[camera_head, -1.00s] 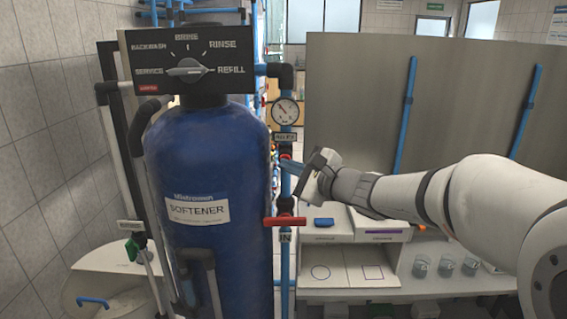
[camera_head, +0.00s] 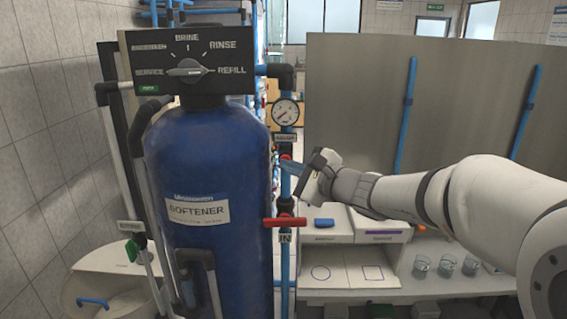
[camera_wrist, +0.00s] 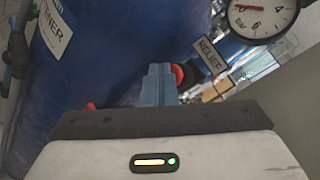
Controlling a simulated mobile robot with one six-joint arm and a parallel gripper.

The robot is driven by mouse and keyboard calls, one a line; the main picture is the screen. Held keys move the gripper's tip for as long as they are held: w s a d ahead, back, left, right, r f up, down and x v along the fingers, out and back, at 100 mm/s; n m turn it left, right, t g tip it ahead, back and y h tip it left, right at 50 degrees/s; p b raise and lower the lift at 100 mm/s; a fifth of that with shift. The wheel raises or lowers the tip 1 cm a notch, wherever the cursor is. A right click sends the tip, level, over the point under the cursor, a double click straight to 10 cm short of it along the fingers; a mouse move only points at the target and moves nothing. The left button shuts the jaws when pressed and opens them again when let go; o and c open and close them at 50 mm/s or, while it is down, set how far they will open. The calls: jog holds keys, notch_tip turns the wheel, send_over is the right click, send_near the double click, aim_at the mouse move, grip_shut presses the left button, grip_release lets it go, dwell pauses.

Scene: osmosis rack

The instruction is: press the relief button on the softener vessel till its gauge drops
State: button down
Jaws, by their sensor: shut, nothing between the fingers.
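The blue softener vessel (camera_head: 208,150) stands upright at left centre and fills the wrist view's left side (camera_wrist: 95,60). Its pressure gauge (camera_head: 285,112) is on the pipe to its right, also in the wrist view (camera_wrist: 262,15); in the head view the needle points low left. Below is the relief label (camera_head: 285,138), readable in the wrist view (camera_wrist: 209,55). The red relief button (camera_wrist: 178,75) shows beside my fingertips, partly hidden by them. My gripper (camera_head: 290,168) is shut and empty, its blue fingers (camera_wrist: 158,84) at the button. Whether they touch it I cannot tell.
A red valve handle (camera_head: 285,222) is on the pipe below my gripper. The control panel (camera_head: 190,60) tops the vessel, with a small green indicator (camera_head: 148,86). A bench (camera_head: 350,275) with several beakers and a grey partition (camera_head: 450,110) stand to the right.

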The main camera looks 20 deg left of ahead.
jog(key=shift+s+d+b, duration=0.25)
jog(key=shift+s+b, duration=0.35)
jog(key=shift+s, duration=0.3)
jog(key=s+b, duration=0.1)
jog(key=s, duration=0.1)
jog(key=s+d+b, duration=0.1)
jog(key=s, duration=0.2)
jog(key=shift+w, duration=0.1)
